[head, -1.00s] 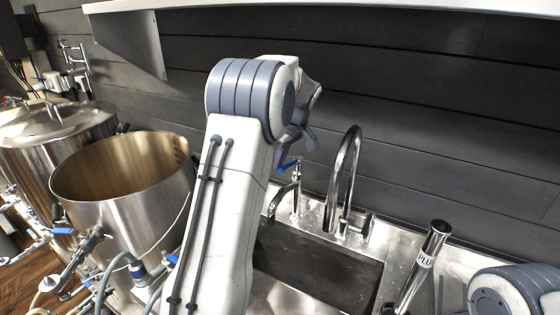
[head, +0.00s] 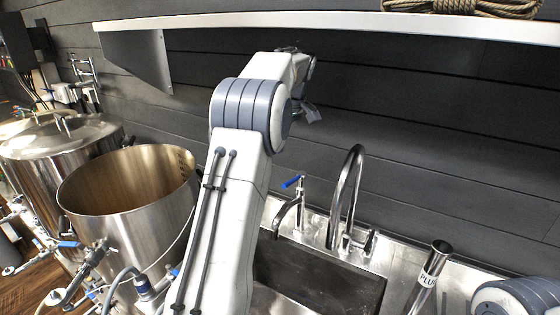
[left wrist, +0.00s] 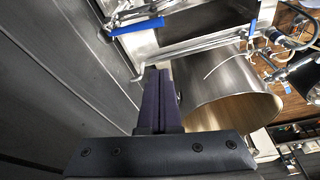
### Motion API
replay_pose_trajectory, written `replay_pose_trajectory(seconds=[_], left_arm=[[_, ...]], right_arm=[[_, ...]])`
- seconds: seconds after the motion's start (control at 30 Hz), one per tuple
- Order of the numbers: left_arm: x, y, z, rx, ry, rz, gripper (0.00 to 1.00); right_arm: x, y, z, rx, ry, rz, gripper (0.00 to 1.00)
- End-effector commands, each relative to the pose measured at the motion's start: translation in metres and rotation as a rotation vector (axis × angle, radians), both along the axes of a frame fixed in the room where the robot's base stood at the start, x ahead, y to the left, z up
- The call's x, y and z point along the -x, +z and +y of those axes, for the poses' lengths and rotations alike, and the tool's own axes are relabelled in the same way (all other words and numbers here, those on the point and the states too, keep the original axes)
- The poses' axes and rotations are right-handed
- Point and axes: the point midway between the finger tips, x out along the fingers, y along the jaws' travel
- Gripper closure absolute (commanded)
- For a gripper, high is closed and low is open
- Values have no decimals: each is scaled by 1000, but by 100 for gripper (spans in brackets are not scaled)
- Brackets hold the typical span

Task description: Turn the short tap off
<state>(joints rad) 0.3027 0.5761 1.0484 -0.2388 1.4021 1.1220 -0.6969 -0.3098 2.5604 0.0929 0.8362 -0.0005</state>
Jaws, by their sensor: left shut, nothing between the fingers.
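My right gripper is out of view; only part of my right arm shows at the lower right.
A tall curved tap (head: 354,165) stands just right of the short tap. The sink (head: 325,275) lies below. A labelled metal tube (head: 430,272) is at the right. An open steel pot (head: 130,225) stands left of my arm. A white shelf (head: 330,21) with rope (head: 470,7) runs above.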

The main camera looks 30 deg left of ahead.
Motion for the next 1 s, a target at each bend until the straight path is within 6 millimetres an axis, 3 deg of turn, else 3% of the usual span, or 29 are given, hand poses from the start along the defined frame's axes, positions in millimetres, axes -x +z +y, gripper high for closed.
replay_pose_trajectory(seconds=[0.03, 0.1, 0.33, 0.67, 1.0], left_arm=[[-4, 7, 13, 58, 44, 16, 100], [-8, 3, 27, 156, 99, 31, 100], [-9, -12, 62, 436, 209, 37, 100], [-8, -34, 67, 521, 227, 29, 100], [-8, -89, 50, 520, 227, 33, 100]], right_arm=[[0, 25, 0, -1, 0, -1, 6], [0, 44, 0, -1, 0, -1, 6], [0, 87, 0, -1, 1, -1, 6], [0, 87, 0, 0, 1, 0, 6], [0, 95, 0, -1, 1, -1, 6]])
